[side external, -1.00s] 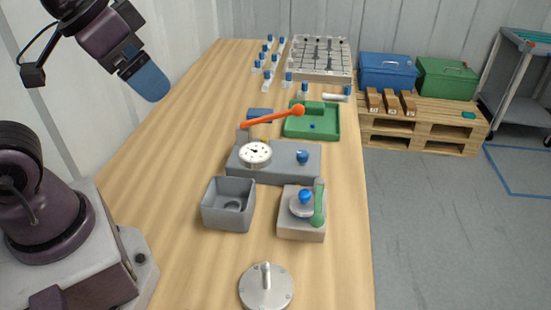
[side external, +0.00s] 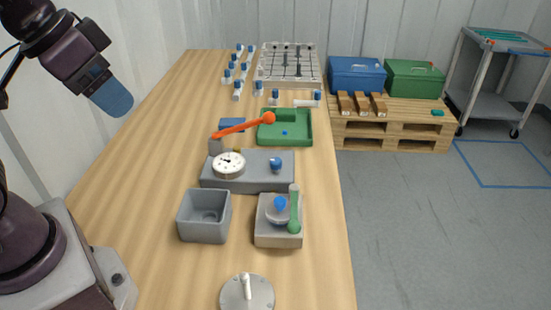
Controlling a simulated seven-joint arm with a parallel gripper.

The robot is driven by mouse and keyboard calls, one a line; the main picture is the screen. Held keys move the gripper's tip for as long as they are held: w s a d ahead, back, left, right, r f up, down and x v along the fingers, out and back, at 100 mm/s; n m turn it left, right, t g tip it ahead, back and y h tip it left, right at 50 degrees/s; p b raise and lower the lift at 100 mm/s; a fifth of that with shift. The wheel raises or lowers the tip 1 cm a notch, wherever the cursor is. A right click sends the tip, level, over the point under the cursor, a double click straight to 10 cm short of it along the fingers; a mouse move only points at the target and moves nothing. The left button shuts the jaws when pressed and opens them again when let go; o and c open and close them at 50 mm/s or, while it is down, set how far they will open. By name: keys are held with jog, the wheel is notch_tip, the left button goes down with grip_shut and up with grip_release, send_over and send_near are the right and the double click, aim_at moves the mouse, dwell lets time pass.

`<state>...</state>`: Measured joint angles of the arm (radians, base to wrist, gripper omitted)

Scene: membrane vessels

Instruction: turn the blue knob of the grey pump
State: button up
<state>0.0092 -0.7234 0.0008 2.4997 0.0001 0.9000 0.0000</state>
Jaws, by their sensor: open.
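A flat grey unit, which looks like the grey pump (side external: 254,183), lies mid-table with a white dial gauge (side external: 228,163) on it. Its blue knob (side external: 275,163) stands at the right of its top. An orange lever (side external: 240,127) slants up to the right just behind the unit. Nearer, a pale grey block (side external: 278,236) carries another blue knob (side external: 280,203) and a green lever (side external: 294,208). My gripper (side external: 118,105) is raised at the upper left, well away from both knobs, with nothing seen in it. Its finger gap does not show clearly from this side.
An open grey box (side external: 203,228) stands left of the pale block. A round metal plate with a post (side external: 247,294) is at the front. A green tray (side external: 297,140), several blue-capped vials and a gridded rack (side external: 288,82) are behind. The table's left part is clear.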

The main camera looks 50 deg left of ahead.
jog(key=w+f+g, duration=0.1)
jog(key=w+f, duration=0.1)
jog(key=w, duration=0.1)
jog(key=w+f+g+h, duration=0.1)
jog(key=w+f, duration=0.1)
jog(key=w, duration=0.1)
jog(key=w+d+f+g, duration=0.1)
jog(key=w+f, duration=0.2)
jog(key=shift+d, duration=0.1)
jog(key=m+t, duration=0.2)
send_near(276, 160)
jog(key=x, duration=0.9)
jog(key=shift+w+f, duration=0.1)
jog(key=shift+w, duration=0.05)
jog(key=c, duration=0.9)
